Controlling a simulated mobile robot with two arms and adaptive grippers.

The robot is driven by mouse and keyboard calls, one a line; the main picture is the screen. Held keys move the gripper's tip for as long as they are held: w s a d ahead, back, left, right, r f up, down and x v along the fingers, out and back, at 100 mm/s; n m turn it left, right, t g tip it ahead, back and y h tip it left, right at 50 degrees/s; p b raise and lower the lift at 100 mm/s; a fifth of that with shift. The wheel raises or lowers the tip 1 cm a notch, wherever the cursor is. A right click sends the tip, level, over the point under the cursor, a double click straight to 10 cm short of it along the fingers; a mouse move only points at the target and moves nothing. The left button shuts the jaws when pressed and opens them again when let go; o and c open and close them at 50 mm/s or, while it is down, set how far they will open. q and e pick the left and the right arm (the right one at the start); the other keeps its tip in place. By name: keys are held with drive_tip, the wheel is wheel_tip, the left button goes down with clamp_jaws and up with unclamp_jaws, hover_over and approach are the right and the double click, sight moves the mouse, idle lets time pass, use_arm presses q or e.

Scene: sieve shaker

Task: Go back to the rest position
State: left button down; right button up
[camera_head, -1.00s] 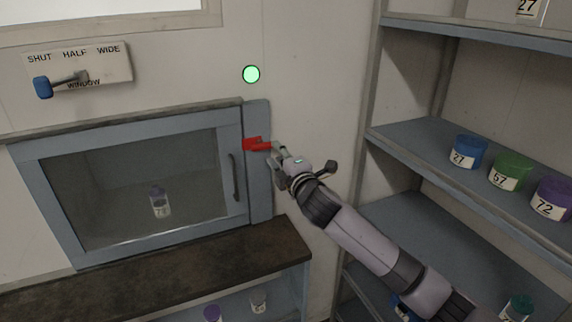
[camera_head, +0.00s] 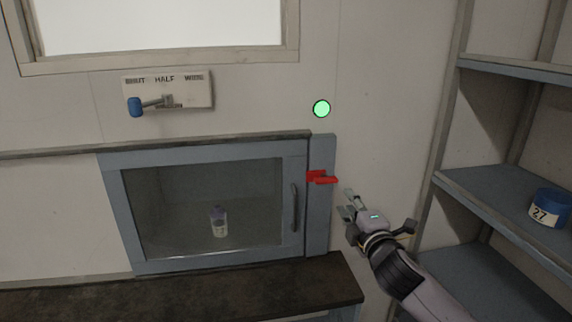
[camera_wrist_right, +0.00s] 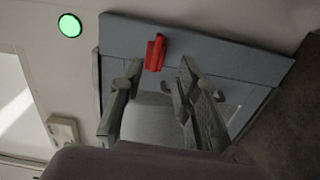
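My right gripper (camera_head: 347,204) is open and empty, to the right of and a little below the red latch (camera_head: 321,177) on the hatch frame. In the right wrist view the open fingers (camera_wrist_right: 150,85) point toward the hatch, and the red latch (camera_wrist_right: 155,52) shows beyond them with a gap. The hatch door (camera_head: 112,215) is closed, with a grey handle (camera_head: 295,207) at its right side. My left gripper is not in view.
A bottle (camera_head: 219,222) stands behind the hatch glass. A dark ledge (camera_head: 200,290) runs below. A blue-handled lever (camera_head: 135,107) sits on a wall plate, and a green light (camera_head: 321,109) glows. Shelves with a blue container (camera_head: 549,208) numbered 27 stand at right.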

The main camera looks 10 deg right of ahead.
drive_tip(key=s+a+f+m+g+h, duration=0.15)
drive_tip(key=s+f+m+g, duration=0.25)
drive_tip(key=s+f, duration=0.5)
drive_tip(key=s+a+f+m+g+y, duration=0.1)
drive_tip(key=s+a+f+m+g, duration=0.15)
drive_tip(key=s+f+m, duration=0.65)
drive_tip(key=s+f+m+g, duration=0.2)
drive_tip(key=s+f+g, duration=0.3)
drive_tip(key=s, duration=0.6)
drive_tip(key=s+f+m+g, duration=0.1)
drive_tip(key=s+f+g, duration=0.2)
drive_tip(key=s+f, duration=0.6)
drive_tip(key=s+f+g+b, duration=0.1)
drive_tip(key=s+f+b, duration=0.15)
drive_tip(key=f, duration=2.35)
drive_tip(key=s+d+f+g+b, duration=0.1)
drive_tip(key=s+d+f, duration=0.1)
drive_tip(key=s+f, duration=1.5)
drive_tip(key=shift+s+d+f, duration=0.2)
drive_tip(key=shift+d+f, duration=0.1)
drive_tip(key=shift+f, duration=0.15)
drive_tip(key=shift+g, duration=0.25)
